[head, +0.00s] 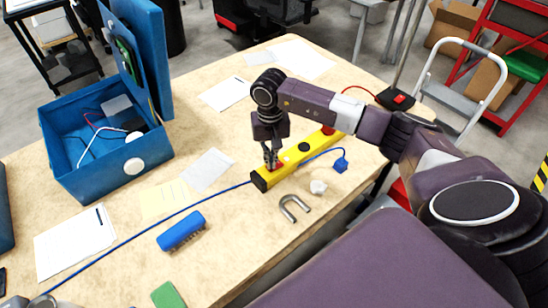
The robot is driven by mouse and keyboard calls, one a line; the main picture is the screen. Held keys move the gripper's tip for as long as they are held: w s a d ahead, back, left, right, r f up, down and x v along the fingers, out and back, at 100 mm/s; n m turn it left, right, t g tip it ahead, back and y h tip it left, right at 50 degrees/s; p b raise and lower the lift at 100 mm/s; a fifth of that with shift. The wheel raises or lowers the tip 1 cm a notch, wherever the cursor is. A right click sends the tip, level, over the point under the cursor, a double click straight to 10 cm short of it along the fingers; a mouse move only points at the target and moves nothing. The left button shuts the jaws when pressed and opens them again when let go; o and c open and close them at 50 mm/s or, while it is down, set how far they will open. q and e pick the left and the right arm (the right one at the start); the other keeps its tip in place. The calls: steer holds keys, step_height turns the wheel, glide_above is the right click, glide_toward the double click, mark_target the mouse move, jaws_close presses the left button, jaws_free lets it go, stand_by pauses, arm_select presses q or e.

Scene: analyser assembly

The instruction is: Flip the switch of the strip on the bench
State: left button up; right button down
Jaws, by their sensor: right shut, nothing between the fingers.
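The yellow strip (290,165) lies at a slant on the bench, with black and red parts along its top and a black end at the lower left. My right gripper (270,163) points down at the strip near that lower-left end. Its fingers are shut with nothing between them. My left gripper is not in view.
A blue open case (75,165) stands at the left of the bench (255,235). A blue cable (150,226), blue brush (181,231), grey U-shaped piece (294,208), white lump (318,187) and blue plug (341,164) lie around the strip. Papers lie behind.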

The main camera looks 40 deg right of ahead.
steer(key=shift+f, duration=0.3)
steer(key=shift+r, duration=0.1)
steer(key=shift+r+p, duration=1.45)
steer(key=shift+r, duration=2.05)
steer(key=shift+s+f, duration=0.15)
